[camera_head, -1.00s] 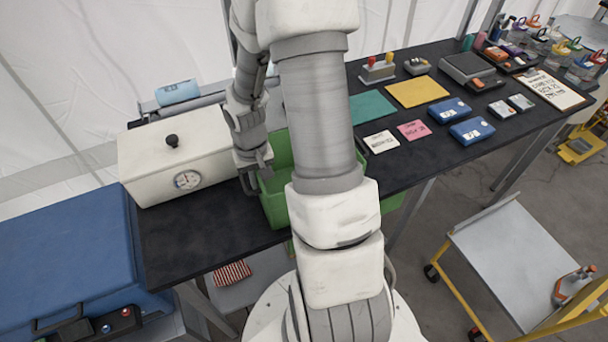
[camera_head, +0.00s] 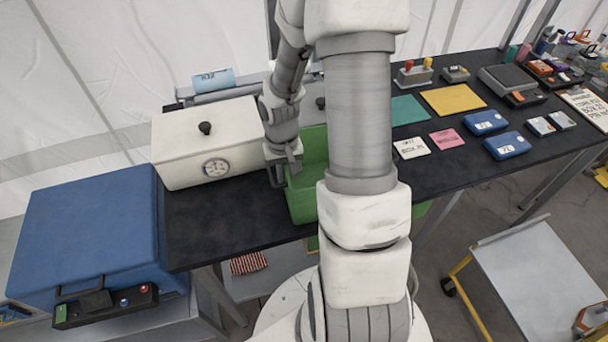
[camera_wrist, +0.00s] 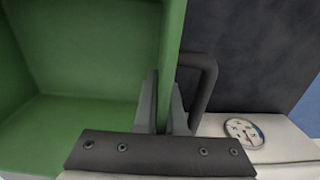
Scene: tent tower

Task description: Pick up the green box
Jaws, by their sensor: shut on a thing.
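The green box (camera_head: 303,196) is an open-topped bin on the black table, just right of the white box with a gauge. My arm hides much of its right side in the head view. My gripper (camera_head: 283,172) reaches down at the box's left side. In the wrist view the green box (camera_wrist: 85,60) fills the left, and my gripper (camera_wrist: 164,110) is shut on its upright wall, one finger on each side. I cannot tell whether its base is clear of the table.
A blue case (camera_head: 90,225) is farther left. Cards and blue boxes (camera_head: 507,145) lie right. The table's front left (camera_head: 230,215) is clear.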

